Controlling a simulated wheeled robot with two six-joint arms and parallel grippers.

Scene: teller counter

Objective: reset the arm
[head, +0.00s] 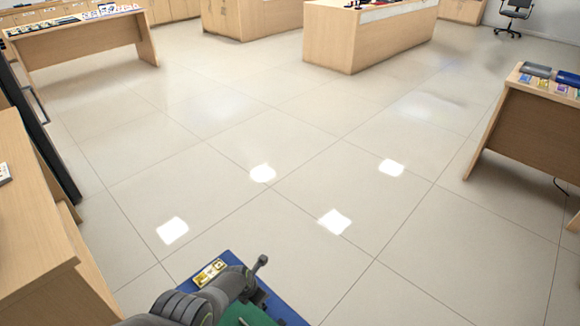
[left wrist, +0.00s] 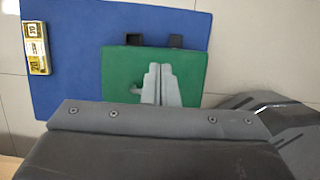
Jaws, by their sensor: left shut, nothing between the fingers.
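My left gripper (left wrist: 157,85) shows in the left wrist view with its two grey fingers together and nothing between them. It is over a flat green piece (left wrist: 120,68), which lies on a blue surface (left wrist: 80,55). I cannot tell the height between the fingers and the green piece. In the head view my left arm comes in at the bottom, over the blue surface (head: 291,312) and the green piece (head: 246,316). The fingers cannot be made out there. My right gripper is in neither view.
A small yellow-and-white pack (head: 209,272) lies at the blue surface's edge, also in the left wrist view (left wrist: 36,48). A wooden counter (head: 30,230) stands close at left. A wooden desk (head: 530,130) is at right. The tiled floor (head: 290,140) ahead is clear.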

